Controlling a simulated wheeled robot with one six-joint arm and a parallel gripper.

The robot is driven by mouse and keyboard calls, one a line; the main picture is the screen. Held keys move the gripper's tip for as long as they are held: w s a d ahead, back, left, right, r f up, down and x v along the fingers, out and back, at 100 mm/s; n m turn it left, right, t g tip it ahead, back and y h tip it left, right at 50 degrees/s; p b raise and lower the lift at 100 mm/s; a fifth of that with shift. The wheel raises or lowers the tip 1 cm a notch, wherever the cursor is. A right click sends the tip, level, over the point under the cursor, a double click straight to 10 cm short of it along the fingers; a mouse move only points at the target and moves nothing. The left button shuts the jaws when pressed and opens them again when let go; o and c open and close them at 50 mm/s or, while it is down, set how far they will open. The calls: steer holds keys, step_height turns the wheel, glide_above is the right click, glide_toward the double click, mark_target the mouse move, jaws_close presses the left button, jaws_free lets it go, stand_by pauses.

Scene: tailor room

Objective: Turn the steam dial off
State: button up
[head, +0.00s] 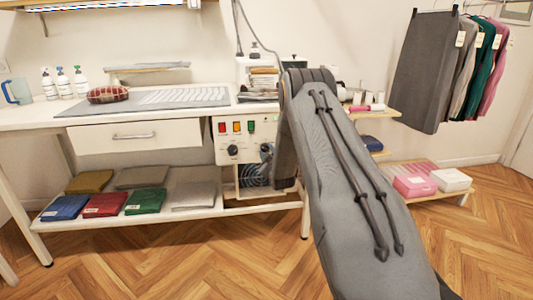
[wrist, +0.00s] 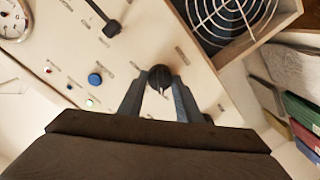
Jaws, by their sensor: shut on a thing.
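In the wrist view a round black dial (wrist: 160,76) on the cream control panel (wrist: 130,55) sits between the fingertips of my gripper (wrist: 159,88). The two fingers are shut on the dial, one on each side. The printed labels around it are too small to read. In the head view the panel (head: 222,156) is under the right part of the worktable, with red, orange and green squares and a black dial (head: 232,150) at left. My arm hides the panel's right side, and my gripper cannot be made out there.
A black lever (wrist: 106,20), a blue button (wrist: 95,79) and a gauge (wrist: 8,22) are on the panel. A round wire grille (wrist: 230,14) lies beside it. Folded fabrics (head: 145,200) fill the lower shelf at left. The wooden floor in front is clear.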

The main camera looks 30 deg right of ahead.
steer(key=shift+n, duration=0.5)
stand_by(0.3)
steer(key=o, duration=1)
steer(key=shift+o, duration=0.2)
steer(key=v, duration=0.7)
steer(key=shift+s+a+p, duration=0.15)
steer(key=shift+s+p, duration=0.15)
steer(key=shift+s, duration=0.05)
